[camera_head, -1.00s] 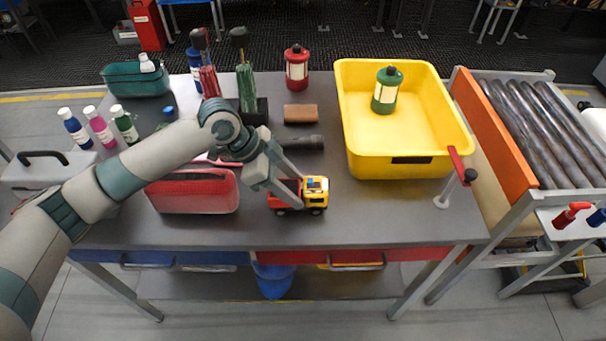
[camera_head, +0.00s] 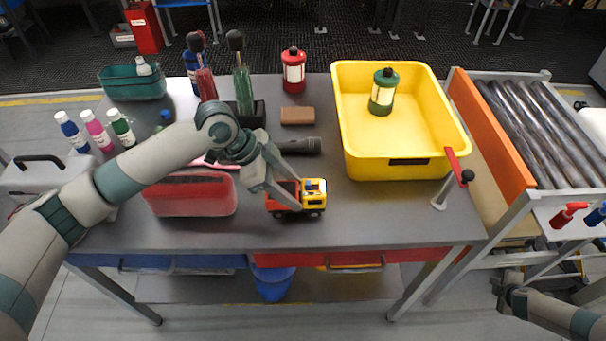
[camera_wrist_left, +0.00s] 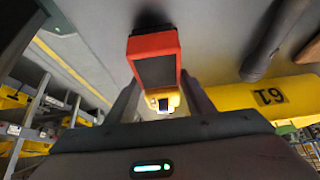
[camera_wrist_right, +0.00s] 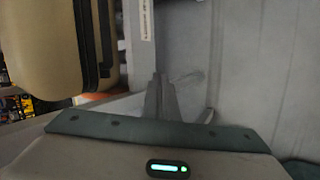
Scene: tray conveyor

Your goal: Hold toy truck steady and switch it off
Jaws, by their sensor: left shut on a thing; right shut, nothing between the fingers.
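The toy truck (camera_head: 308,197), with a yellow cab and a red bed, stands on the grey workbench near its front edge. My left gripper (camera_head: 284,203) is shut on the truck around its red bed. In the left wrist view the red bed of the truck (camera_wrist_left: 153,50) lies between the fingers (camera_wrist_left: 158,88), with the yellow cab beyond. The switch is too small to make out. My right gripper (camera_wrist_right: 160,98) is shut and empty. In the head view the right arm (camera_head: 540,305) is low at the right, beside the bench and below the conveyor.
A yellow tub (camera_head: 400,160) with a green lantern (camera_head: 383,92) stands right of the truck. A red lever on a post (camera_head: 447,182) is at the bench's right edge. A red case (camera_head: 190,195) is left of the truck, a flashlight (camera_head: 296,145) behind it.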

